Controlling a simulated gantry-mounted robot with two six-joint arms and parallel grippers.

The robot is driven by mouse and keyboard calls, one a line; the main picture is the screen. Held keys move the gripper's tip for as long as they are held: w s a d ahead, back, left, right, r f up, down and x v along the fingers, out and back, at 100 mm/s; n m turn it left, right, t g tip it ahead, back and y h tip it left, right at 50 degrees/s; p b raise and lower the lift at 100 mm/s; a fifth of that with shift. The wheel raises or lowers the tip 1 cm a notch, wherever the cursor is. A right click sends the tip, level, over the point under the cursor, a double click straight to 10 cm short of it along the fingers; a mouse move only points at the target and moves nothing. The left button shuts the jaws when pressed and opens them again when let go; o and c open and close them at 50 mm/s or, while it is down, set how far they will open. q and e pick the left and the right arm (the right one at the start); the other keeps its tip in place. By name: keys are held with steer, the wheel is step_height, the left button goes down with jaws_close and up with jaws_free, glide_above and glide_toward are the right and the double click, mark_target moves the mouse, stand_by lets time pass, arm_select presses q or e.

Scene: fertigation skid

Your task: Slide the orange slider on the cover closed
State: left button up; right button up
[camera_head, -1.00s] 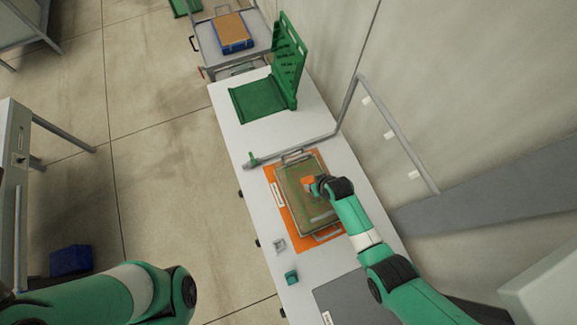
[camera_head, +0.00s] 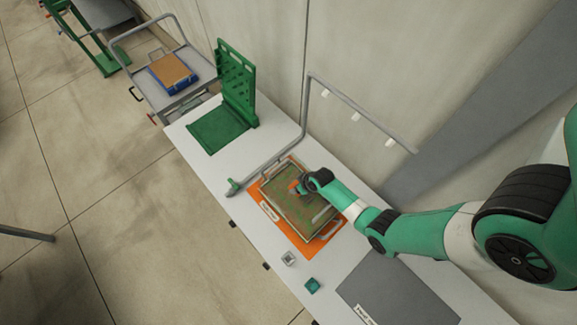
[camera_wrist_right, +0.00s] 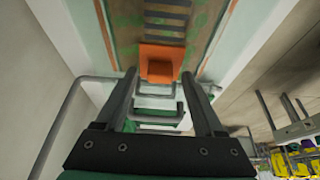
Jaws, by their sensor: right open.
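The cover (camera_head: 290,205) is a flat panel with a green-brown top and metal handles, lying on an orange mat (camera_head: 310,252) on the white bench. It also fills the top of the right wrist view (camera_wrist_right: 127,20), with dark slots in it. The orange slider (camera_head: 293,188) is a small block near the cover's far-left part, partly hidden by my right gripper (camera_head: 299,187). In the right wrist view the slider (camera_wrist_right: 160,60) lies between the tips of my open right gripper (camera_wrist_right: 159,76). Whether the fingers touch it I cannot tell. My left gripper is out of view.
A grey pipe frame (camera_head: 307,105) rises behind the cover. A green perforated stand (camera_head: 236,85) is at the bench's far end. A small teal block (camera_head: 312,285), a small grey item (camera_head: 288,258) and a dark grey mat (camera_head: 395,293) lie nearer. A cart (camera_head: 140,75) stands beyond.

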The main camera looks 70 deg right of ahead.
steer(key=shift+f, duration=0.2)
steer(key=shift+c, duration=0.3)
jaws_close()
stand_by(1.1)
